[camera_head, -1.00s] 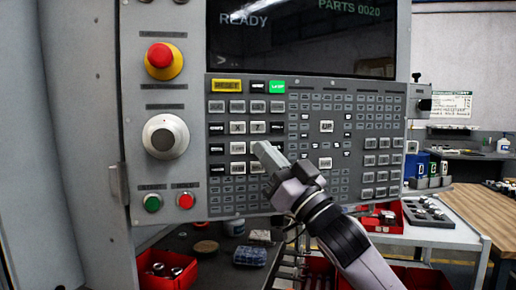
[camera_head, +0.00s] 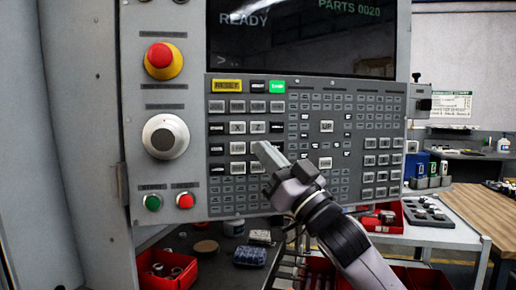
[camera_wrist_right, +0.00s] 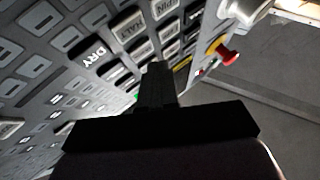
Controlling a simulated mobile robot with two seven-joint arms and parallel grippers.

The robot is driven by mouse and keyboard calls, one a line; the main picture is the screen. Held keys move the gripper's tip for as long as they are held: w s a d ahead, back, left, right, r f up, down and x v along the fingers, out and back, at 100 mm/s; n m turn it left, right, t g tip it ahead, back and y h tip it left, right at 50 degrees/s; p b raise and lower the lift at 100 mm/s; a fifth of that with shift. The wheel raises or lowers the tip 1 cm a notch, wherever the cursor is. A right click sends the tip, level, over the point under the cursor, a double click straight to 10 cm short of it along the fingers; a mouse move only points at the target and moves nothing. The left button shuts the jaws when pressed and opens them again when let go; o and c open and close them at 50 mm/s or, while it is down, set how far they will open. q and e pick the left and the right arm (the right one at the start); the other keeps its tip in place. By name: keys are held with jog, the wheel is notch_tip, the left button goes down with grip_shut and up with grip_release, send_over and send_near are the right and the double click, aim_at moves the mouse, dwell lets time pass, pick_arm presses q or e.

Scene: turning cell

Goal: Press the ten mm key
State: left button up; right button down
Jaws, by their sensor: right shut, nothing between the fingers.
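The control panel (camera_head: 225,190) of the machine fills the middle of the head view, with rows of small keys under a dark screen (camera_head: 290,45) reading READY and PARTS 0020. My right gripper (camera_head: 262,150) is shut and empty. Its tip is at the key block right of the large dial, just below the X and Z keys, and covers some keys. Whether it touches the panel I cannot tell. In the right wrist view the fingers (camera_wrist_right: 157,85) point at keys; labels such as DRY (camera_wrist_right: 87,57) and HALT are legible. The ten mm key's label is not legible. My left gripper is out of view.
A red emergency stop (camera_head: 160,58), a large dial (camera_head: 165,136), and green (camera_head: 152,202) and red (camera_head: 186,199) buttons sit left of the keys. Below are red bins (camera_head: 165,272) on a dark surface. A wooden bench (camera_head: 475,213) stands at right.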

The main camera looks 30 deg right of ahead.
dwell(0.4)
jog(key=shift+w+d, duration=0.15)
jog(key=shift+w, duration=0.25)
jog(key=shift+w+d+p, duration=0.1)
jog(key=shift+w+p, duration=0.2)
jog(key=shift+p, duration=0.05)
dwell(0.5)
jog(key=shift+s, duration=0.1)
jog(key=shift+s+a, duration=0.25)
jog(key=shift+s, duration=0.35)
jog(key=s, duration=0.1)
jog(key=s+a, duration=0.1)
jog(key=s, duration=0.2)
jog(key=shift+s+a, duration=0.35)
dwell(0.8)
